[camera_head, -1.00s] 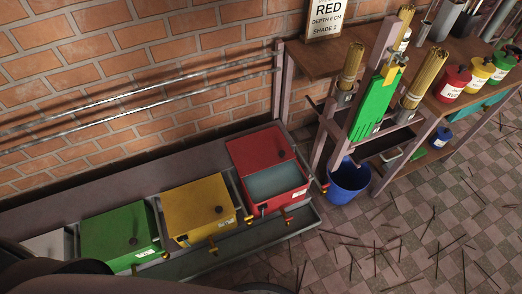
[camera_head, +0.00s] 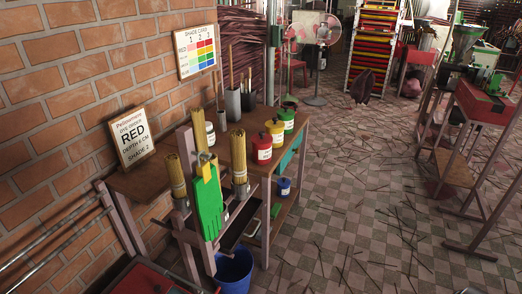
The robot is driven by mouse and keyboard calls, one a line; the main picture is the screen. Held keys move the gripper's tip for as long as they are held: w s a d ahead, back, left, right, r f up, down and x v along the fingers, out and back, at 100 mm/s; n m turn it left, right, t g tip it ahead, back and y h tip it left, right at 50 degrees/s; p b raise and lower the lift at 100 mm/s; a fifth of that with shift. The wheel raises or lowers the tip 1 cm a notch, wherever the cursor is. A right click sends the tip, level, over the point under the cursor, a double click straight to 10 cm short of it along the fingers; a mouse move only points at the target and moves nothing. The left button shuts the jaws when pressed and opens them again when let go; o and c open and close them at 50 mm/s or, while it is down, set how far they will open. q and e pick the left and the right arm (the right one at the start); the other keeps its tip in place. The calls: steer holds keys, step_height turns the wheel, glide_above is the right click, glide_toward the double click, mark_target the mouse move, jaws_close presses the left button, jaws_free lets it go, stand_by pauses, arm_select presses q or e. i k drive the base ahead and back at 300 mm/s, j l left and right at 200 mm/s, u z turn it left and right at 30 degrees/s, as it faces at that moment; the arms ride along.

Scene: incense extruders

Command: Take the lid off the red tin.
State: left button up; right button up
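The red tin (camera_head: 262,148) stands on the wooden bench, at its front right side. It has a white label, and its lid with a dark knob is on. A yellow tin (camera_head: 275,131) and a green tin (camera_head: 287,119) stand in a row behind it, both with lids on. Neither of my grippers shows in this view.
The wooden bench (camera_head: 142,184) runs along the brick wall. Tiled floor (camera_head: 330,210) with scattered sticks lies open to the right.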

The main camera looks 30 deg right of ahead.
mark_target(261, 139)
steer(key=i+l, duration=0.2)
steer(key=l, duration=0.15)
steer(key=i+l+u, duration=0.15)
steer(key=l, duration=0.25)
steer(key=i+l, duration=0.15)
steer(key=l, duration=0.25)
steer(key=i+l+u, duration=0.1)
steer(key=l, duration=0.25)
steer(key=i+l, duration=0.2)
steer(key=l, duration=0.25)
steer(key=i+j+u, duration=0.05)
